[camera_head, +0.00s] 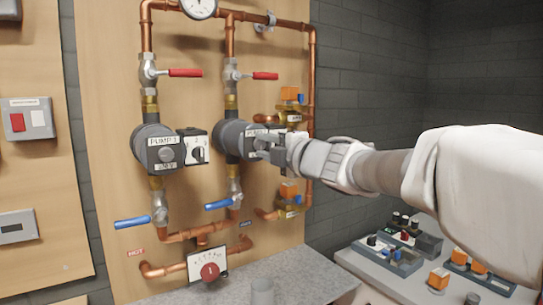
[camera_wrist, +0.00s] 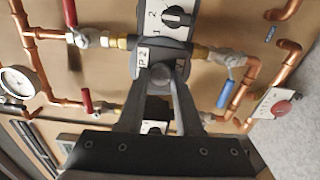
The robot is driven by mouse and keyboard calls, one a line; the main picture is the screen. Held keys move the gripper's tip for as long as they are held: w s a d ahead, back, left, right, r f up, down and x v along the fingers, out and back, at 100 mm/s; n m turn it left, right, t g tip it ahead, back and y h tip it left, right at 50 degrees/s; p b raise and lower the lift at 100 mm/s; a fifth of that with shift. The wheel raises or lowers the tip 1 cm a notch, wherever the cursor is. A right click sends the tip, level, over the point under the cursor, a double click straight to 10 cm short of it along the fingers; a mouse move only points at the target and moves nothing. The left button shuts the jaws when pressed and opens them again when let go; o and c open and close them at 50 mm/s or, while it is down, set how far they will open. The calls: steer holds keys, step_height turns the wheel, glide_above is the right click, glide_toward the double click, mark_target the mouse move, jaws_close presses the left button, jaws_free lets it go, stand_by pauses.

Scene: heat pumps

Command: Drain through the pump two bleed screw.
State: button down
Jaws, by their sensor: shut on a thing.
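Pump two (camera_head: 231,138) is a grey round pump on the right copper line, partly covered by my gripper (camera_head: 262,146). In the wrist view its face (camera_wrist: 178,52) carries a label ending in 2. My gripper (camera_wrist: 160,77) has both fingertips at the middle of that face, shut on the small round bleed screw (camera_wrist: 160,72). The fingers hide most of the screw. I cannot see any water coming out.
Pump one (camera_head: 160,152) stands left. Red levers (camera_head: 185,73) (camera_head: 265,76) sit above the pumps, blue levers (camera_head: 132,222) (camera_head: 218,205) below. A red knob (camera_head: 210,271) is on a white dial plate.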

steer(key=n+b, duration=0.2)
steer(key=n, duration=0.2)
steer(key=shift+f+n+b, duration=0.15)
steer(key=shift+n+b, duration=0.15)
steer(key=shift+n, duration=0.1)
steer(key=n+b, duration=0.2)
steer(key=n, duration=0.1)
steer(key=shift+n, duration=0.3)
steer(key=n+b, duration=0.2)
steer(key=n, duration=0.2)
steer(key=shift+n+b, duration=1.1)
steer(key=shift+n, duration=1)
steer(key=c, duration=0.6)
jaws_free()
steer(key=shift+d, duration=0.1)
